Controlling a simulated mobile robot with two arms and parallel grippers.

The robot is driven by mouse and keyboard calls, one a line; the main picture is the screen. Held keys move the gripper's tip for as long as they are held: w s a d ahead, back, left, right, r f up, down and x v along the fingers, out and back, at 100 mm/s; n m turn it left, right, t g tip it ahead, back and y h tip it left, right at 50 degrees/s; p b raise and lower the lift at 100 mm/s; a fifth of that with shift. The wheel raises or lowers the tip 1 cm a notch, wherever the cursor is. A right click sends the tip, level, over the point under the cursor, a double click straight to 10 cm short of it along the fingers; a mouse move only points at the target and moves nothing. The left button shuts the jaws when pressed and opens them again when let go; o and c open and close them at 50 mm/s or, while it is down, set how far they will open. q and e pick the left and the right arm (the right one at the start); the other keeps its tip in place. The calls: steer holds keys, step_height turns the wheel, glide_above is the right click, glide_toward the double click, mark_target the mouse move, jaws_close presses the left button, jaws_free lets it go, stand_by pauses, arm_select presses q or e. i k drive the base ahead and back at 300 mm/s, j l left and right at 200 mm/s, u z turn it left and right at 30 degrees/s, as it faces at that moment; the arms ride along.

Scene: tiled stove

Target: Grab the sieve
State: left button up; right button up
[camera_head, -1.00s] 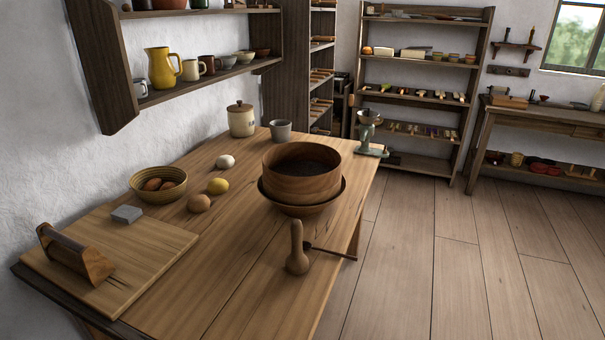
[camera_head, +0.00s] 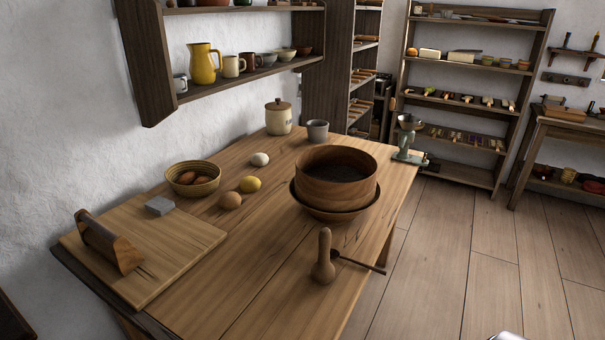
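The sieve (camera_head: 336,189) is a round wooden hoop with a dark mesh inside. It sits level in a wider wooden bowl (camera_head: 334,213) near the right edge of the wooden table (camera_head: 270,255). Its rim is clear all round, and nothing touches it from above. Neither of my grippers can be made out. A small pale sliver shows at the bottom edge on the right, too little to identify.
Floor (camera_head: 470,270) right of the table is clear.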

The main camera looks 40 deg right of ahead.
mark_target(331, 179)
steer(key=l+u, duration=0.35)
steer(key=l, duration=0.7)
steer(key=k+l+u, duration=0.1)
steer(key=l+u, duration=0.2)
steer(key=l, duration=0.75)
